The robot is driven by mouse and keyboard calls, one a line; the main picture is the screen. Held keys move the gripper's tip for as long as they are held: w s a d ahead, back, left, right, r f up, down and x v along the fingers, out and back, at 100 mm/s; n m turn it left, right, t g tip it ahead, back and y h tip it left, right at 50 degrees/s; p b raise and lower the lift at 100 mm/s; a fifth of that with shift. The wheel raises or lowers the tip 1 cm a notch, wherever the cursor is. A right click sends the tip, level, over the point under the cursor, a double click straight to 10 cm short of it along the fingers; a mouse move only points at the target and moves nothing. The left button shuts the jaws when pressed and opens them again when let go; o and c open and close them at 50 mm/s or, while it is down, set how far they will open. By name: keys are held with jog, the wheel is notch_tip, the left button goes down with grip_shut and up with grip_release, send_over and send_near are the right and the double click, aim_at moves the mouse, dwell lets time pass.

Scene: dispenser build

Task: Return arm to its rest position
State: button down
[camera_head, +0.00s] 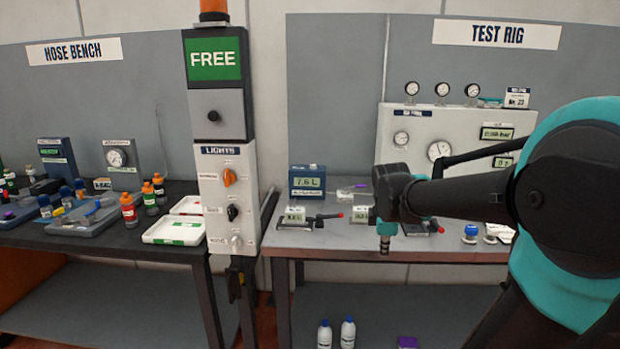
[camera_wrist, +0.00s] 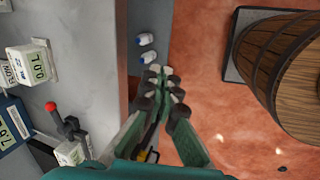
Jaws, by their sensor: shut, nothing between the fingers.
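My arm (camera_head: 460,197) reaches in from the right of the head view, in front of the test rig bench. Its far end hangs down over the bench's front edge, and the fingers are hard to make out there. In the wrist view my gripper (camera_wrist: 165,88) is shut and empty, with its fingertips together. It is over the floor just beyond the bench edge, apart from any object.
The test rig bench (camera_head: 335,240) holds a 7.6 L display (camera_head: 307,181) and small devices with red-tipped levers. A light post (camera_head: 225,190) stands left of it. White bottles (camera_head: 348,332) stand below. The wrist view shows a wooden barrel (camera_wrist: 290,75) at right; reddish floor between is clear.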

jog(key=s+a+f+m+t+y, duration=0.1)
jog(key=s+f+m, duration=1.3)
jog(key=m, duration=0.1)
jog(key=shift+a+f+m, duration=0.2)
jog(key=shift+a+m, duration=0.05)
jog(key=shift+m, duration=0.05)
dwell(6.2)
